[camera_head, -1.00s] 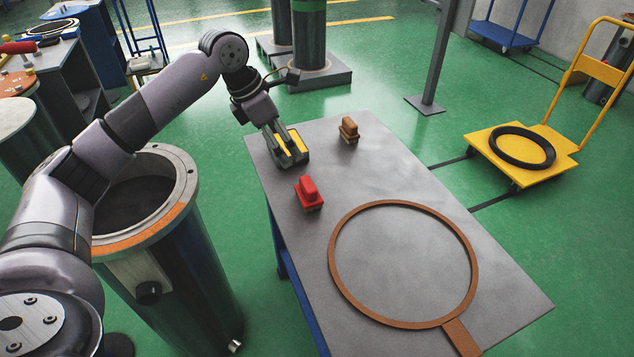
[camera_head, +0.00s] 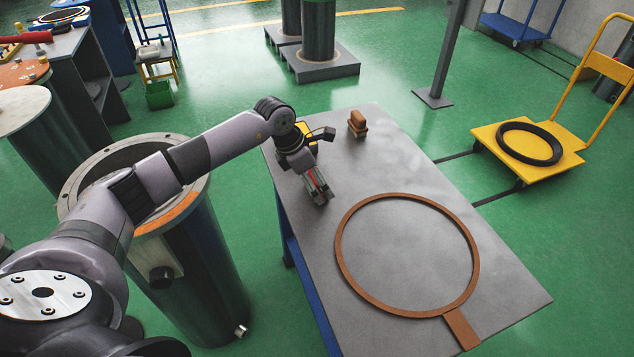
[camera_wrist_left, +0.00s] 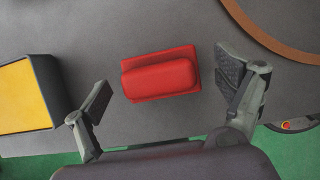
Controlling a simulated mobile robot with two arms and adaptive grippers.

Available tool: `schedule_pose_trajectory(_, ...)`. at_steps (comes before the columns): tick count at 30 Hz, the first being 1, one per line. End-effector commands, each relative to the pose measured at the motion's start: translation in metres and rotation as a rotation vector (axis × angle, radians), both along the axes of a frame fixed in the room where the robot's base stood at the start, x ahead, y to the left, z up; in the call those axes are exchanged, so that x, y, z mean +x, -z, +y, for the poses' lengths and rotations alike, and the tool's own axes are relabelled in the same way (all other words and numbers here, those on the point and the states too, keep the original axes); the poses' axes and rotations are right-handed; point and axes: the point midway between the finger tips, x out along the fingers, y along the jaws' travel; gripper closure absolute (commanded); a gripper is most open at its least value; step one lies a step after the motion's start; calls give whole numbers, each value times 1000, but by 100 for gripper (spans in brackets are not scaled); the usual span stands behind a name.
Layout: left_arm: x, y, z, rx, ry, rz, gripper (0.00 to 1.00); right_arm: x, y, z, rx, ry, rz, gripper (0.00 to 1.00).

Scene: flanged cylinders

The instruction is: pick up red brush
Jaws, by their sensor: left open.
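The red brush (camera_wrist_left: 160,75) lies on the grey table in the left wrist view, a red block on a darker red base. My left gripper (camera_wrist_left: 166,80) is open, with one finger to each side of the brush and a gap on both sides. In the head view the left gripper (camera_head: 319,194) points down over the brush, and only a sliver of red (camera_head: 312,182) shows between its fingers. The rest of the brush is hidden there. My right gripper is not in view.
A yellow and dark block (camera_wrist_left: 28,95) lies left of the brush in the wrist view. A brown brush (camera_head: 357,123) stands at the table's far end. A brown ring with a handle (camera_head: 461,327) lies on the grey table (camera_head: 500,290). A flanged cylinder (camera_head: 205,270) stands left of the table.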

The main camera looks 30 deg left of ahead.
Motion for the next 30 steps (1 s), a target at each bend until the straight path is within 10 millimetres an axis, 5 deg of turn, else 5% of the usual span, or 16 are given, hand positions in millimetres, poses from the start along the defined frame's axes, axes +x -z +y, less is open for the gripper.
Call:
schedule_pose_trajectory(11,4,11,-3,-1,0,-1,11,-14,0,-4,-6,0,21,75)
schedule_pose_trajectory(30,4,10,-3,0,0,-1,54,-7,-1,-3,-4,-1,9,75)
